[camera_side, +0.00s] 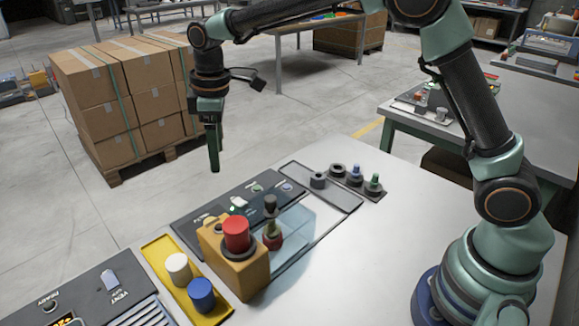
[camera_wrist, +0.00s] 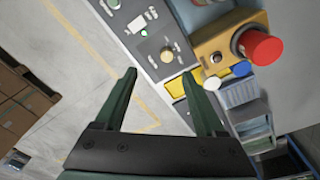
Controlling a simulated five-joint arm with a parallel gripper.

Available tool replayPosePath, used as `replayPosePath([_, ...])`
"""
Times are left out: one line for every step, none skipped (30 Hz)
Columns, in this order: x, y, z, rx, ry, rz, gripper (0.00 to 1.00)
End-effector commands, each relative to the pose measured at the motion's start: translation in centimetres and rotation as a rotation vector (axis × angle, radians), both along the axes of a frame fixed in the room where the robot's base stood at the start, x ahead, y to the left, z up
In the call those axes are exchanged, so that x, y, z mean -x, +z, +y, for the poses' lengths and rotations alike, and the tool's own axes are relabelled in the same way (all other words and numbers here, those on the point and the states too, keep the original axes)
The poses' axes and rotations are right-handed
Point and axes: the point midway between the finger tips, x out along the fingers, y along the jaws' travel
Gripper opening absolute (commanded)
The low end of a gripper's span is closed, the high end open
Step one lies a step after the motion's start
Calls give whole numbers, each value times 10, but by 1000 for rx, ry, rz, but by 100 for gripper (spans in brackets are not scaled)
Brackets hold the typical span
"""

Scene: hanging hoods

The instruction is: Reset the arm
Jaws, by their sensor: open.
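My gripper (camera_side: 214,168) hangs with its fingers pointing down, to the left of and above the panel at the table's far edge. It touches nothing that I can see. The wrist view shows the two green fingers of the gripper (camera_wrist: 159,74) spread apart, with nothing between them. A red mushroom button (camera_side: 236,233) stands on a yellow box (camera_side: 250,270) on the table; the red button (camera_wrist: 260,46) also shows at the upper right of the wrist view, beyond the fingers. No object marked as a reset control is readable.
A clear cover (camera_side: 300,228) stands beside a black-topped lever (camera_side: 270,204). A yellow tray (camera_side: 160,252) holds a white cap (camera_side: 178,268) and a blue cap (camera_side: 201,293). Stacked cartons (camera_side: 105,95) stand beyond the table.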

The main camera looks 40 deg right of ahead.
Motion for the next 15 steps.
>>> replayPosePath([7, 16, -13, -10, -48, -24, 72])
replayPosePath([12, 22, -19, -15, -75, -36, 72])
replayPosePath([17, 31, -27, -24, -112, -52, 72])
replayPosePath([23, 37, -33, -28, -139, -62, 72])
replayPosePath([28, 43, -39, -34, -166, -74, 72])
replayPosePath([35, 50, -47, -42, -203, -90, 72])
replayPosePath([40, 55, -52, -49, -228, -101, 72])
replayPosePath([46, 59, -58, -55, -255, -112, 72])
replayPosePath([54, 64, -66, -63, -292, -127, 72])
replayPosePath([60, 68, -71, -69, -318, -139, 72])
replayPosePath([67, 72, -76, -75, -346, -151, 72])
replayPosePath([75, 75, -83, -84, -382, -166, 72])
replayPosePath([82, 78, -88, -91, -408, -177, 72])
replayPosePath([89, 80, -93, -98, -435, -188, 72])
replayPosePath([98, 82, -100, -107, -469, -204, 72])
